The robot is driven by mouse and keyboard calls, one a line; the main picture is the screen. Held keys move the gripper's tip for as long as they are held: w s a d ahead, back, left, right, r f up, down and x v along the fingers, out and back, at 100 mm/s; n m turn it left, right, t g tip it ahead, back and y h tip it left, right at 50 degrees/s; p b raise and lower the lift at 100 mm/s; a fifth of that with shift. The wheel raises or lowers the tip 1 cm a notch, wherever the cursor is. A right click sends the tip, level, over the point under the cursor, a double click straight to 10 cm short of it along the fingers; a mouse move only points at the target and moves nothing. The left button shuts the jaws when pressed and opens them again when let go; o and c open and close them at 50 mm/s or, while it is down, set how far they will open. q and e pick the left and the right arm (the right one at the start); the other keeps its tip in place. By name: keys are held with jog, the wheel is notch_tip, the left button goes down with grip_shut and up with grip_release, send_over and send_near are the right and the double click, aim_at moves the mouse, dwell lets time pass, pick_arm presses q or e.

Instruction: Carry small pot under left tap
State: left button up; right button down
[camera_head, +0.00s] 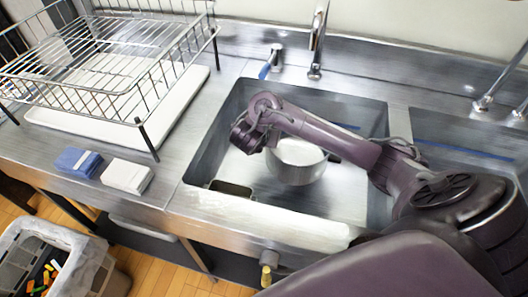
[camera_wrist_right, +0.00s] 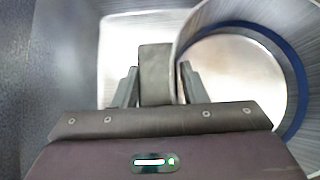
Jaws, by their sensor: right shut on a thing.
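The small pot (camera_head: 297,172), round and pale metal, is in the left sink basin (camera_head: 345,200), partly covered by my right arm. In the right wrist view its open round body (camera_wrist_right: 232,75) is at the right. My right gripper (camera_wrist_right: 157,88) is shut on the pot's dark flat handle (camera_wrist_right: 156,65), with a finger on each side. In the head view the right gripper (camera_head: 245,140) is at the pot's left; its fingertips are hidden. The left tap (camera_head: 317,45) stands behind the basin; its upper end is cut off by the frame. My left gripper is not in view.
A dish rack (camera_head: 95,75) stands on the counter at left. A blue sponge (camera_head: 78,161) and a white block (camera_head: 127,176) lie in front of it. A small dark rectangular item (camera_head: 231,188) is at the basin's front left. Another tap (camera_head: 484,102) stands at right.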

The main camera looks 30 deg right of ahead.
notch_tip(320, 180, down, 5)
jog(key=b, duration=0.3)
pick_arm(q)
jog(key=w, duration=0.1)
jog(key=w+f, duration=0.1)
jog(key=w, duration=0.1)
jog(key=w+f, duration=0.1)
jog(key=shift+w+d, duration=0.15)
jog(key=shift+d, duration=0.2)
pick_arm(e)
jog(key=c, duration=0.9)
grip_release()
jog(key=shift+o, duration=0.2)
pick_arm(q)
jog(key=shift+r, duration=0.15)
